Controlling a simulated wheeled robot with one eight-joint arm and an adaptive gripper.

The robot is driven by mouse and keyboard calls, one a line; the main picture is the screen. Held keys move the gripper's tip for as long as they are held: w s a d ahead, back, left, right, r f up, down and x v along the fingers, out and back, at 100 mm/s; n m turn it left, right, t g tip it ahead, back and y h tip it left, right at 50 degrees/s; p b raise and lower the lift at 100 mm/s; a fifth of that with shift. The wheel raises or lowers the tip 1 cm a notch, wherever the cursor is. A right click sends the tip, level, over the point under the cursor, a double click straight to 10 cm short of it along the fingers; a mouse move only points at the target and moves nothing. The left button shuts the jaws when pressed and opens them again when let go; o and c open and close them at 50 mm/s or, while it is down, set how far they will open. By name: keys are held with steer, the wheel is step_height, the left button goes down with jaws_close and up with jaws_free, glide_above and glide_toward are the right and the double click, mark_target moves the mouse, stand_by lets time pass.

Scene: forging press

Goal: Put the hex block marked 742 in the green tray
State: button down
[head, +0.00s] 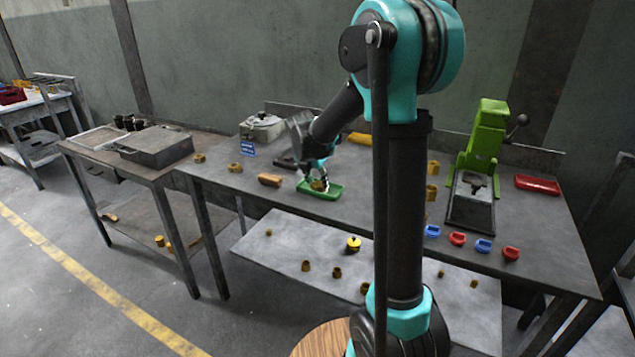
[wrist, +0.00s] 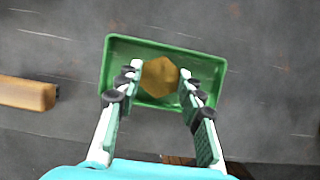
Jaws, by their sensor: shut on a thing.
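The green tray (head: 332,194) lies on the long grey table; in the wrist view its rim (wrist: 222,75) surrounds the block. A brass-coloured hex block (wrist: 160,77) sits between my fingertips, within the tray's outline. My gripper (wrist: 159,82) is shut on this block; in the head view my gripper (head: 319,180) is right at the tray. No marking is legible on the block. I cannot tell whether the block touches the tray floor.
A tan bar (head: 270,180) lies left of the tray, and also shows in the wrist view (wrist: 28,94). A green press (head: 487,140), a red tray (head: 537,184) and small blue and red cups (head: 457,239) stand on the right. Brass pieces (head: 234,167) lie further left.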

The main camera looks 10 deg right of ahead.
steer(key=c, duration=1)
jaws_free()
steer(key=v, duration=1.2)
steer(key=shift+w+r, duration=0.1)
steer(key=shift+r, duration=0.1)
